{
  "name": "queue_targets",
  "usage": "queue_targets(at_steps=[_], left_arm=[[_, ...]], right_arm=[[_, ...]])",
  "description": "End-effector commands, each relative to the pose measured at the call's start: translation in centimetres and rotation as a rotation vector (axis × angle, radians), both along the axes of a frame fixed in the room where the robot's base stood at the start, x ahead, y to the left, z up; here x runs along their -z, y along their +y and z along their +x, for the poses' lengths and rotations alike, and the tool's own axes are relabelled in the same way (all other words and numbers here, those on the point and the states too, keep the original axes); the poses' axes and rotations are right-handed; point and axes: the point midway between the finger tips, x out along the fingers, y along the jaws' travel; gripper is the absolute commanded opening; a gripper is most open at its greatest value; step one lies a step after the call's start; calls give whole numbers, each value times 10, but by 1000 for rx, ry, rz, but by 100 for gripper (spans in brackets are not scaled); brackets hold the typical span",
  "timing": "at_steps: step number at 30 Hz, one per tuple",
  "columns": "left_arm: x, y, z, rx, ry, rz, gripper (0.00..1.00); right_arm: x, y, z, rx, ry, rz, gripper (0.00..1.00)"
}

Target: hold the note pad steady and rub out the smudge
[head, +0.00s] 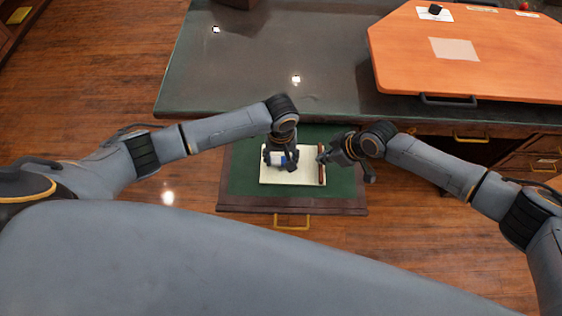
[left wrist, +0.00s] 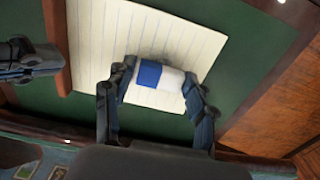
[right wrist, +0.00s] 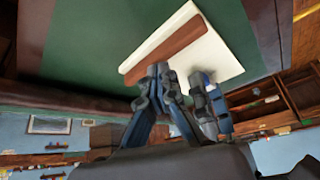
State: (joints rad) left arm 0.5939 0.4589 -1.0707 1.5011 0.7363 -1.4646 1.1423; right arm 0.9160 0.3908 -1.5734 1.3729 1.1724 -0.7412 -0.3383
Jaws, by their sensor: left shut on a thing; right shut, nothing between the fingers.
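The note pad (head: 298,177) is cream with ruled lines and lies flat on the green lining of an open drawer. A brown strip (head: 322,170) runs along its right edge. My left gripper (head: 281,162) is over the pad, shut on a blue and white eraser (left wrist: 150,74). The eraser is at the paper; I cannot tell if it touches. My right gripper (head: 323,157) is shut and empty at the brown strip; in the right wrist view its fingertips (right wrist: 160,78) are close by the strip (right wrist: 176,46).
The drawer's green floor (head: 243,176) is bare around the pad, within a wooden front edge (head: 250,210). A dark countertop (head: 270,60) lies beyond. An orange board (head: 410,60) with a handle sits on it at the right, with papers and a small dark object.

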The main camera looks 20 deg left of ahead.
Motion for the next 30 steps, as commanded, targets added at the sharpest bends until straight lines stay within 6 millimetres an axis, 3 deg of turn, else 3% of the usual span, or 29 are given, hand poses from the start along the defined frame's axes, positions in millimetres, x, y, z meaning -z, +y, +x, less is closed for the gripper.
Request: queue_targets(at_steps=[1, 12, 19, 30], left_arm=[[1, 0, 2, -1, 0, 0, 30], [4, 8, 29, -1, 0, 1, 30], [2, 11, 35, -1, -1, 0, 30], [4, 3, 11, 2, 1, 0, 30]], right_arm=[[7, -4, -5, -1, 11, -13, 0], [8, -4, -5, -1, 11, -13, 0], [8, -4, -5, -1, 11, -14, 0], [8, -4, -4, -1, 11, -14, 0]])
